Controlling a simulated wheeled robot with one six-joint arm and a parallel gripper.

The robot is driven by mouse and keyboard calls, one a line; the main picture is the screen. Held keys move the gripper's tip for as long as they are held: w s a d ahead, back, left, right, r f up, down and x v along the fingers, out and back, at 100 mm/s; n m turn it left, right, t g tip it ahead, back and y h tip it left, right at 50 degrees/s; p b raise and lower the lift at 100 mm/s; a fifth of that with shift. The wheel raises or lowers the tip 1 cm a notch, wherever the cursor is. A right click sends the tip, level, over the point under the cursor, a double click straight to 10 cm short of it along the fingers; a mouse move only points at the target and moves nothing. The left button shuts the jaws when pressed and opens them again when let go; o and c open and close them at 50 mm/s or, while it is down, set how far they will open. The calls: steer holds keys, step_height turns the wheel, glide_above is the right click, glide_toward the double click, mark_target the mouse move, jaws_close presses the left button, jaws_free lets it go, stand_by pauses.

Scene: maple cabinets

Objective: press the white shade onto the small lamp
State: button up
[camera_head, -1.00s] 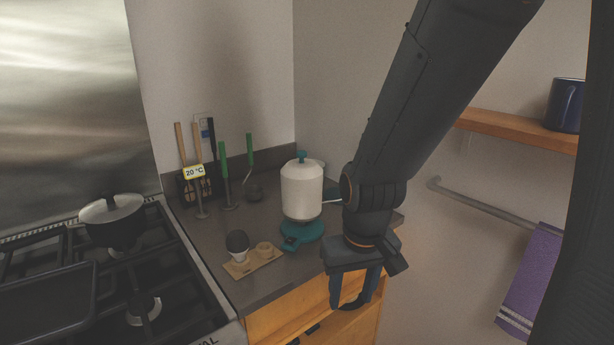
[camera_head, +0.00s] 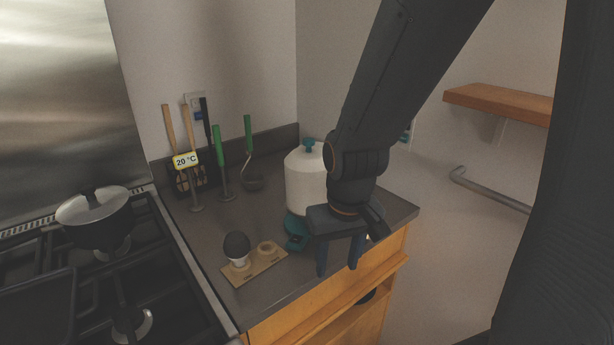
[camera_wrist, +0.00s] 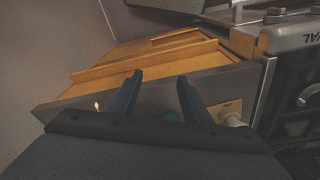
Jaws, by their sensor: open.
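On the grey counter lies a small wooden board (camera_head: 257,267). A dark ball (camera_head: 237,245) sits on a small white tapered piece (camera_head: 240,261) at the board's left end. I cannot tell which of these is the lamp or the shade. A wooden ring-like piece (camera_head: 266,248) sits on the board's right half. My gripper (camera_head: 338,269) points down, open and empty, to the right of the board near the counter's front edge. In the wrist view my gripper (camera_wrist: 160,78) shows its two fingers apart with nothing between, and the white piece (camera_wrist: 233,121) is right of them.
Several utensils (camera_head: 218,160) stand at the back wall. A stove with a lidded pot (camera_head: 97,217) is at left. A wooden shelf (camera_head: 505,103) is at right.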

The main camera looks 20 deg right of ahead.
steer(key=shift+c, duration=0.4)
steer(key=shift+w+r, duration=0.15)
steer(key=shift+c, duration=0.6)
steer(key=t+p, duration=0.3)
steer(key=p, duration=0.4)
glide_toward(309, 140)
steer(key=b+x, duration=0.6)
steer(key=x, duration=0.2)
steer(key=shift+w+b, duration=0.1)
steer(key=shift+b, duration=0.3)
steer(key=shift+c, duration=0.4)
